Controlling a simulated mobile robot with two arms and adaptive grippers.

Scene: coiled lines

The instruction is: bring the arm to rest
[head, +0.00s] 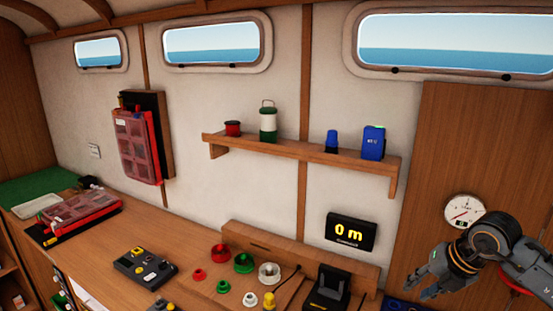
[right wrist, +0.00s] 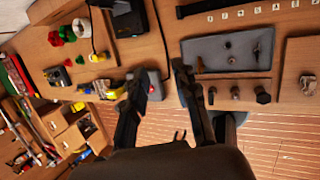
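My right arm comes in at the lower right of the head view, its gripper (head: 424,281) in front of the wood panel and above the bench's right end. In the right wrist view the two fingers of this gripper (right wrist: 160,78) stand apart with a gap between them. It holds nothing that I can see. A small grey box with a red button (right wrist: 154,86) shows beyond the gap, on the bench. My left gripper is in neither view.
A shelf (head: 290,147) holds a lantern (head: 268,123). A round gauge (head: 464,211) is close to my right arm.

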